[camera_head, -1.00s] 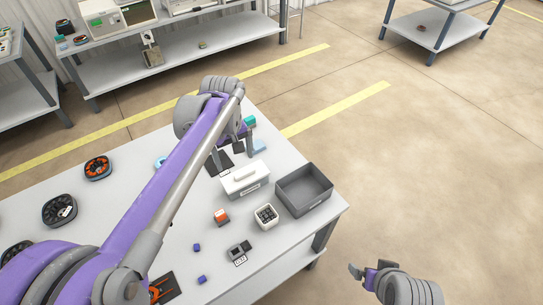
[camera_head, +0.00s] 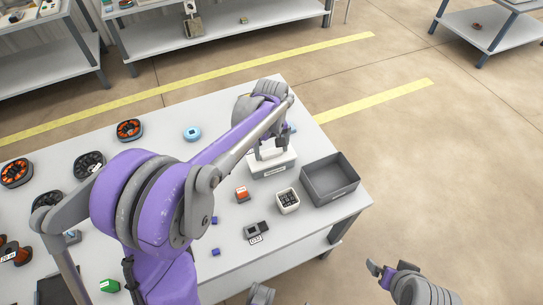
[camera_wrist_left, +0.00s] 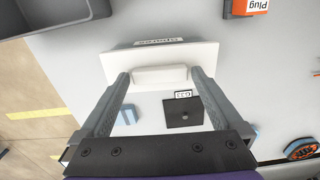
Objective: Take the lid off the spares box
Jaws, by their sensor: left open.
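The spares box (camera_head: 275,172) is a small pale box with a label on its front, standing on the grey table. Its white lid (camera_wrist_left: 118,62) is on it, with a raised bar handle (camera_wrist_left: 160,75) in the middle. My left gripper (camera_head: 272,147) is over the box. In the left wrist view its open fingers (camera_wrist_left: 159,73) reach down on either side of the handle, with a gap at each end. The arm and hand partly hide the lid in the head view. My right gripper (camera_head: 378,270) is off the table at the lower right, its jaws unclear.
An open grey bin (camera_head: 355,187) stands just right of the box. A white cup of dark cells (camera_head: 287,201), an orange plug box (camera_head: 242,194) and a dark device (camera_head: 256,231) lie in front. A dark card (camera_wrist_left: 185,112) lies behind. Spools (camera_head: 129,130) fill the left side.

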